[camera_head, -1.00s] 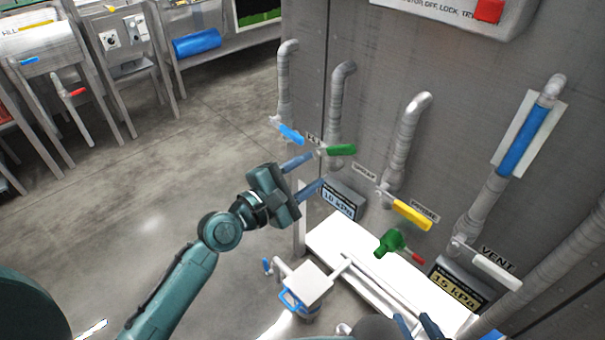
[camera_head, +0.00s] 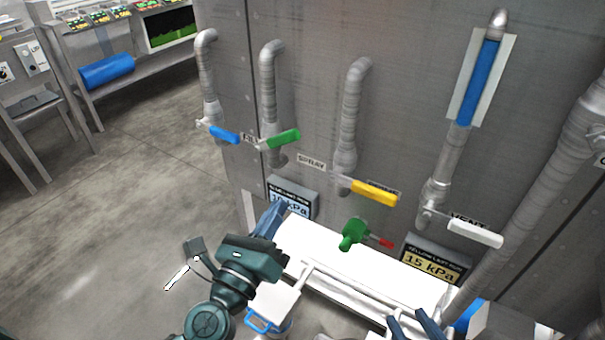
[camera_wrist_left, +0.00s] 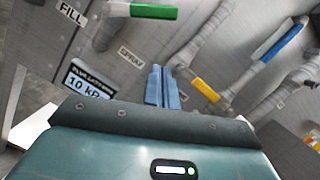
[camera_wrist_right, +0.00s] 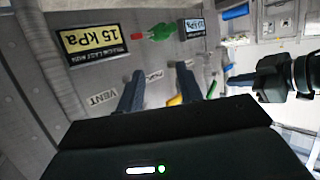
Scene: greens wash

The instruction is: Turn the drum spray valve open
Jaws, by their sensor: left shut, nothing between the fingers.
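A SPRAY label (camera_head: 311,162) is on the grey panel between a green valve handle (camera_head: 283,139) and a yellow valve handle (camera_head: 374,193). The green handle slants slightly up to the right; the yellow one slants down to the right. Both also show in the left wrist view, green (camera_wrist_left: 153,11) and yellow (camera_wrist_left: 205,90). My left gripper (camera_head: 271,217) is shut and empty, below the green handle and apart from it. Its fingertips (camera_wrist_left: 162,88) are together in the left wrist view. My right gripper (camera_head: 415,324) is low at the front; its fingers (camera_wrist_right: 158,88) stand apart, empty.
A blue handle (camera_head: 224,135) is left of the green one; a white handle (camera_head: 474,233) is by VENT at right. A green fitting with red lever (camera_head: 354,233) is over the white ledge (camera_head: 320,245). Pressure displays (camera_head: 436,263) sit low on the panel. Floor at left is open.

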